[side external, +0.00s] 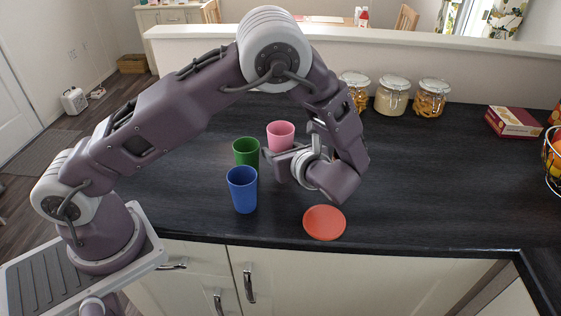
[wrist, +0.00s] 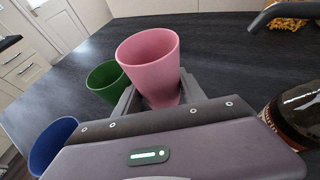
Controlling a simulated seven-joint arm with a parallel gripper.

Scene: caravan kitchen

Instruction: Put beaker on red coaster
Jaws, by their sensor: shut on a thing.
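A pink beaker (side external: 281,130) stands upright behind my gripper in the side view. In the wrist view my gripper (wrist: 157,97) has one finger on each side of the pink beaker (wrist: 150,60) and is shut on it. The beaker's lower part is partly hidden, and I cannot tell whether it touches the counter. A green beaker (side external: 246,151) and a blue beaker (side external: 242,190) stand to the left of my gripper. The flat, round red coaster (side external: 324,222) lies bare near the counter's front edge, to the right of and in front of my gripper.
A dark bottle or jar (wrist: 303,112) is close to my gripper at the right of the wrist view. Glass jars (side external: 392,96) stand along the back of the counter, with a box (side external: 514,122) farther right. The counter right of the coaster is clear.

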